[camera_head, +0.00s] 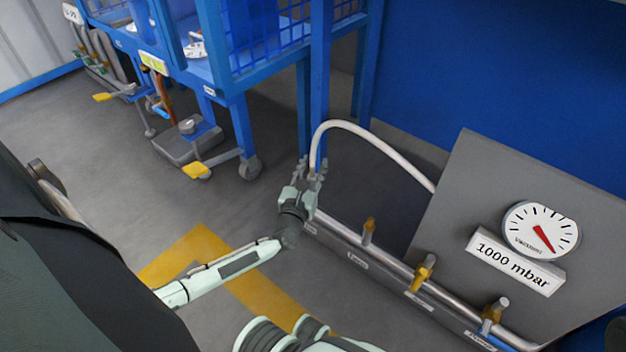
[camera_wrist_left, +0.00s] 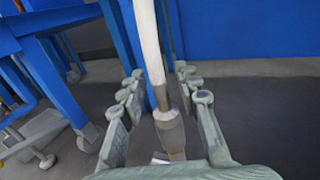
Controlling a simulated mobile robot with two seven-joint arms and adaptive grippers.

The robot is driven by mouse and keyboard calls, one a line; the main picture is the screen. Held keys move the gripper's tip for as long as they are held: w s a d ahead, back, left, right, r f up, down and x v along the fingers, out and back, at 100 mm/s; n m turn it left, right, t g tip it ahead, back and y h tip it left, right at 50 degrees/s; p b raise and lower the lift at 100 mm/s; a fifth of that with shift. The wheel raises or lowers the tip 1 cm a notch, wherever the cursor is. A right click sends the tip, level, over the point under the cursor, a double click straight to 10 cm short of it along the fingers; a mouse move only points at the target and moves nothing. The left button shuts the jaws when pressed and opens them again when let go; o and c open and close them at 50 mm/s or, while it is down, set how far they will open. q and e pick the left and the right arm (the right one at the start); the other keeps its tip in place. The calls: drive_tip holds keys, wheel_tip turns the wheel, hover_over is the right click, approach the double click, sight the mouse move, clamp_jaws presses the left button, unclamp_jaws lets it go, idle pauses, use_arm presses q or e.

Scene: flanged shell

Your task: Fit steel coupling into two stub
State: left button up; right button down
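A steel coupling (camera_wrist_left: 168,114) sits at the end of a white hose (camera_head: 385,150). In the left wrist view, the hose (camera_wrist_left: 150,45) comes down between my fingers to the coupling. My left gripper (camera_head: 310,173) is at the far left end of a steel pipe manifold. In the left wrist view, its fingers (camera_wrist_left: 160,85) stand apart on both sides of the coupling, with gaps. A grey piece (camera_wrist_left: 173,142) shows directly under the coupling; I cannot tell whether they are joined. The stub numbers cannot be read.
The pipe manifold (camera_head: 390,262) runs to the lower right with several orange-yellow valves (camera_head: 423,272) and small labels. A grey panel (camera_head: 455,215) carries a gauge (camera_head: 541,230) and a "1000 mbar" sign (camera_head: 514,262). A blue wheeled frame (camera_head: 238,125) stands behind, left.

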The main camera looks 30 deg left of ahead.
use_arm(q)
drive_tip(key=x, duration=0.3)
drive_tip(key=shift+w+a+r, duration=0.1)
drive_tip(key=shift+w+r, duration=0.05)
clamp_jaws()
idle(0.3)
